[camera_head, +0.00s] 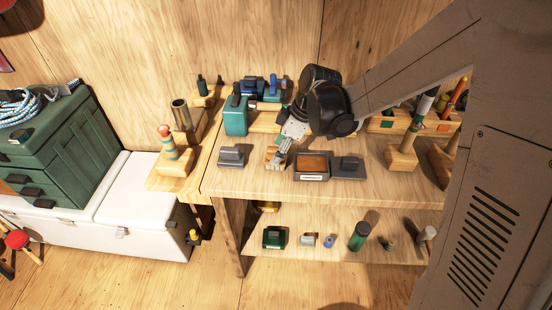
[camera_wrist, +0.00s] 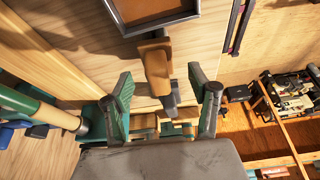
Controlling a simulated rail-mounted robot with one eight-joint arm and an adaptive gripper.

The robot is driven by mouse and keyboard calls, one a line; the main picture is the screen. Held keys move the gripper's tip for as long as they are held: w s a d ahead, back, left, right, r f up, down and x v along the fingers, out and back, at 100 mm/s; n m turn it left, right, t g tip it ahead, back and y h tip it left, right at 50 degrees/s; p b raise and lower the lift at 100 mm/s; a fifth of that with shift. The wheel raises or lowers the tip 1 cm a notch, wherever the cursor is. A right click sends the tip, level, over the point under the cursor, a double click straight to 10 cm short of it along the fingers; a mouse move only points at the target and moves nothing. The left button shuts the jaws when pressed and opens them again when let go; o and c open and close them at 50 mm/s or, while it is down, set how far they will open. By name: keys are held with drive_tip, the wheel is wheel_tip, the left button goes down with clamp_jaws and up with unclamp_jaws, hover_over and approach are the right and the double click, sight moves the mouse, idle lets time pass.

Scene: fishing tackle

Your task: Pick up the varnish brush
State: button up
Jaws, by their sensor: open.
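I cannot pick out the varnish brush with certainty. In the wrist view, a small brown wooden piece with a dark grey end (camera_wrist: 157,68) lies between and beyond my fingers; it may be the brush or its rest. In the head view, a small wooden piece (camera_head: 271,160) shows beside my fingertips, partly hidden by them. My gripper (camera_head: 284,153) points down at the bench top, left of the dark tray. In the wrist view my gripper's two fingers (camera_wrist: 163,88) are spread apart, with nothing held between them.
A dark tray with a brown inside (camera_head: 312,165) stands just right of my gripper, and a grey box (camera_head: 348,167) is beside it. A grey block (camera_head: 231,156) stands to the left. The bench's front edge (camera_head: 300,195) is fairly clear.

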drive_tip(key=shift+x, duration=2.6)
drive_tip(key=c, duration=1.3)
drive_tip(key=shift+c, duration=0.2)
wheel_tip(320, 180, up, 5)
drive_tip(key=shift+f, duration=0.2)
drive_tip(key=s+a+r, duration=0.6)
drive_tip(key=s+a, duration=0.1)
drive_tip(key=s, duration=0.2)
drive_tip(key=shift+r, duration=0.25)
drive_tip(key=shift+a, duration=0.1)
